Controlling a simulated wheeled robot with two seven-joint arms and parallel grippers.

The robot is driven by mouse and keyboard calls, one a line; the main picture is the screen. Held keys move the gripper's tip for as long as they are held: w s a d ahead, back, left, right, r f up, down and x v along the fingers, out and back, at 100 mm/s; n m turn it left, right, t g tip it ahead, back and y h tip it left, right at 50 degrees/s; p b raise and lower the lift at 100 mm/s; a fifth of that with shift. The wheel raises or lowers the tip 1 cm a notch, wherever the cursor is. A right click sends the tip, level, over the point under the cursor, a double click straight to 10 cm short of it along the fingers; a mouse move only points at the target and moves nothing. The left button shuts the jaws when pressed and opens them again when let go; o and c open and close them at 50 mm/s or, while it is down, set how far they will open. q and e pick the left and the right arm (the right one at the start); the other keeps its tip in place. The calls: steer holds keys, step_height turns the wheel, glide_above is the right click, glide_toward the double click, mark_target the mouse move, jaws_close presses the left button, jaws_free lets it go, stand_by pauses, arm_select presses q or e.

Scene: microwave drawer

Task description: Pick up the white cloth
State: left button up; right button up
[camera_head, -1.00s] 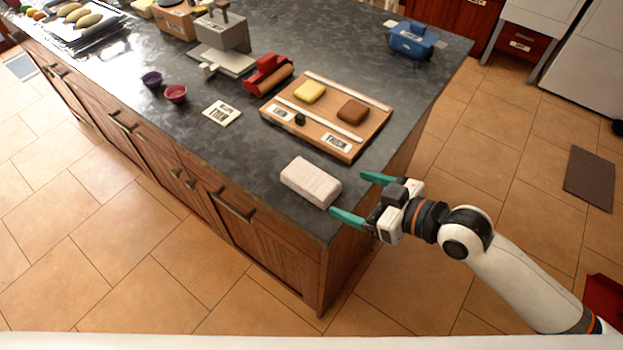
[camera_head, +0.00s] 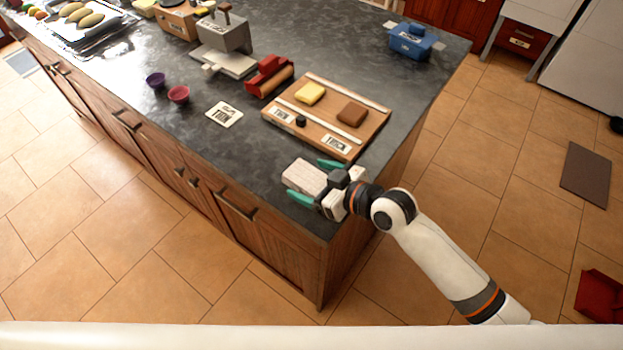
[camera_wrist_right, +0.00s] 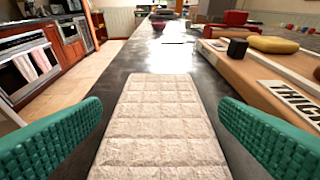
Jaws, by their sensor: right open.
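The white cloth (camera_head: 300,173) is a folded, quilted block lying flat on the near corner of the dark counter (camera_head: 240,160). In the right wrist view the cloth (camera_wrist_right: 162,130) lies lengthwise between the green fingers. My right gripper (camera_head: 306,179) is open, with one finger along each long side of the cloth. The wrist view shows a gap between each finger and the cloth. The gripper body hides the cloth's near end in the head view. My left gripper is not in view.
A wooden board (camera_head: 358,142) with a yellow block (camera_head: 310,93) and a brown block (camera_head: 351,114) lies just beyond the gripper. A white card (camera_head: 224,114), small bowls (camera_head: 178,95) and a red tool (camera_head: 268,75) stand farther left. The counter left of the cloth is clear.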

steer(key=c, duration=1)
steer(key=shift+o, duration=0.2)
